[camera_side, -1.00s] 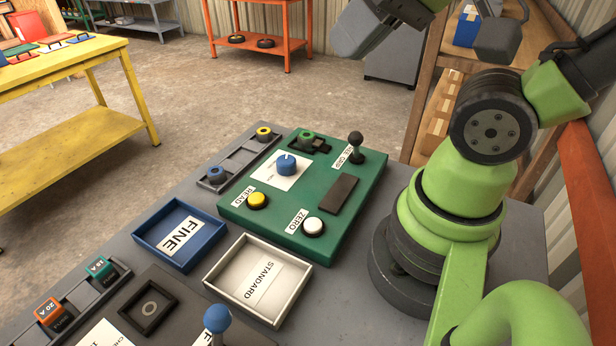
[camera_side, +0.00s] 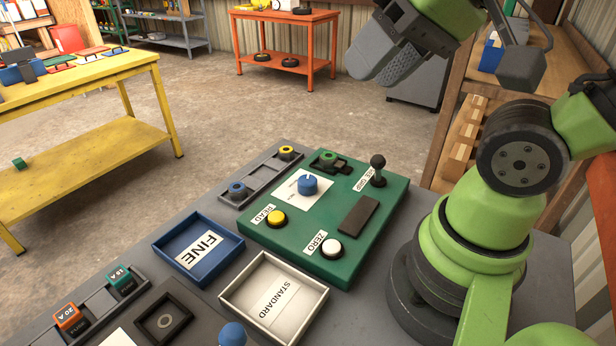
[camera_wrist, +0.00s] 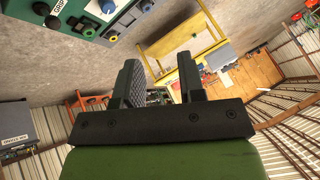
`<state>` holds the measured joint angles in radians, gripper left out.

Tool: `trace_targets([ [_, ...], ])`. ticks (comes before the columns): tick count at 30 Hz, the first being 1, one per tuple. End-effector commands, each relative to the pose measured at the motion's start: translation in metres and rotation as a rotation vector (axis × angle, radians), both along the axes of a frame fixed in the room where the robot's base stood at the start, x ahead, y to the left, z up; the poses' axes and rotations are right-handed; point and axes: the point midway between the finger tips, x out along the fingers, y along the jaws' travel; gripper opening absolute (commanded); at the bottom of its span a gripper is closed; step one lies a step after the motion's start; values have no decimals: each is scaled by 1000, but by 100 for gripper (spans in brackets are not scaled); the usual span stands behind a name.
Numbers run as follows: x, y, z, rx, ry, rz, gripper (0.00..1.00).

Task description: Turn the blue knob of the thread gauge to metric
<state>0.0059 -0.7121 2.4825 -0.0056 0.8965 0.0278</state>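The thread gauge is a green box (camera_side: 341,272) on the grey bench. Its blue knob (camera_side: 308,185) stands on a white label plate whose small print I cannot read. A pale pointer mark on the knob points toward the back of the box. My gripper (camera_side: 368,74) is high up, beyond and to the right of the knob, well apart from it. In the wrist view my gripper (camera_wrist: 161,72) has its two fingers apart with nothing held between them. Part of the gauge shows at the top left there.
A yellow button (camera_side: 276,218), white button (camera_side: 332,248) and black-knobbed lever (camera_side: 378,168) surround the knob. A blue tray (camera_side: 198,250) and white tray (camera_side: 274,297) lie in front. A grey rack (camera_side: 262,178) adjoins the box. Air above the knob is clear.

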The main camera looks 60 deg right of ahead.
Motion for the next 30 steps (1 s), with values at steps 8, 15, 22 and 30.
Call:
trace_targets([
  [8, 61, -24, -23, 75, 238, -295, 67],
  [15, 116, -56, -79, 125, 452, -619, 67],
  [22, 142, -81, -143, 145, 596, -866, 67],
  [30, 146, -89, -174, 148, 644, -957, 67],
])
